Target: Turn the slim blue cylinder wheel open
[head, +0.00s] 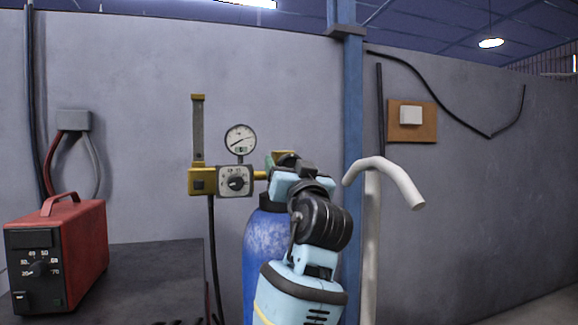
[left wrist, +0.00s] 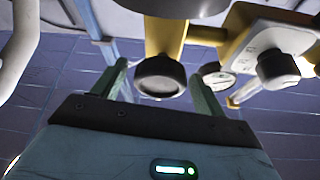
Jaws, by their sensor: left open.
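The slim blue cylinder (head: 263,245) stands upright against the wall, partly hidden behind my left arm. Its wheel is mostly hidden by my gripper in the head view. In the left wrist view the wheel (left wrist: 160,78) is a dark round knob on a brass valve body (left wrist: 166,38). My left gripper (head: 284,163) is at the top of the cylinder. Its two green fingers (left wrist: 158,72) are open, one on each side of the wheel, with a small gap showing on both sides. My right gripper is not in view.
A regulator box (head: 235,181) with a dial and a round gauge (head: 240,140) sits just left of the valve. A blue post (head: 353,120) and a pale bent pipe (head: 372,230) stand close on the right. A red machine (head: 75,250) rests on a dark bench (head: 160,265).

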